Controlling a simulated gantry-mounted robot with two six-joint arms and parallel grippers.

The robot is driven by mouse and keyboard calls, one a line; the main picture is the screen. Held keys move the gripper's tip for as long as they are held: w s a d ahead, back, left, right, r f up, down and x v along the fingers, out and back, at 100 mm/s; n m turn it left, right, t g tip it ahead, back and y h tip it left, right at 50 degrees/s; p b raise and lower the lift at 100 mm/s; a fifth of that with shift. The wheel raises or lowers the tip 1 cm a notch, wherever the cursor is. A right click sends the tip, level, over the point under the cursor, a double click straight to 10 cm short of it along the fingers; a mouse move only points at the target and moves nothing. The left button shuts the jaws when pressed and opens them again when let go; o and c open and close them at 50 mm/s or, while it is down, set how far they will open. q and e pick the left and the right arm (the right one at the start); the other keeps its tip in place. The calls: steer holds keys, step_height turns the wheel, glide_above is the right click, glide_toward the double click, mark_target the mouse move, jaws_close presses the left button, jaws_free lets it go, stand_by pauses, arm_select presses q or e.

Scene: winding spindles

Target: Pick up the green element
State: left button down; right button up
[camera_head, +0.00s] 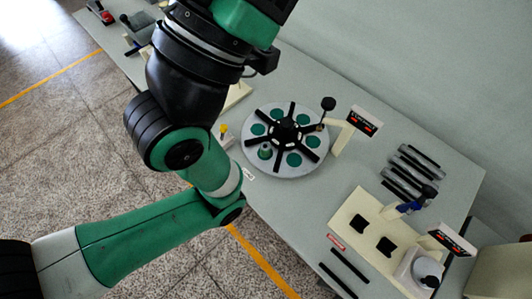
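A round grey turntable (285,173) with black radial arms and a black hub lies on the table in the middle of the camera_head view. Several flat green discs sit between its arms. A small raised green element (265,152) stands at the turntable's lower left, close to my arm. My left arm crosses from the lower left and leaves through the top edge; its gripper is outside the frame. My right arm and gripper do not show.
A small display (362,121) stands right of the turntable. Dark rods (410,172) lie farther right. A cream plate (362,228) with black pads sits at the lower right, beside another display (452,241). The table is clear between turntable and plate.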

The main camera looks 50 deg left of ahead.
arm_select(q)
steer(key=c, duration=1.5)
jaws_free()
steer(key=shift+c, duration=0.2)
steer(key=o, duration=1.1)
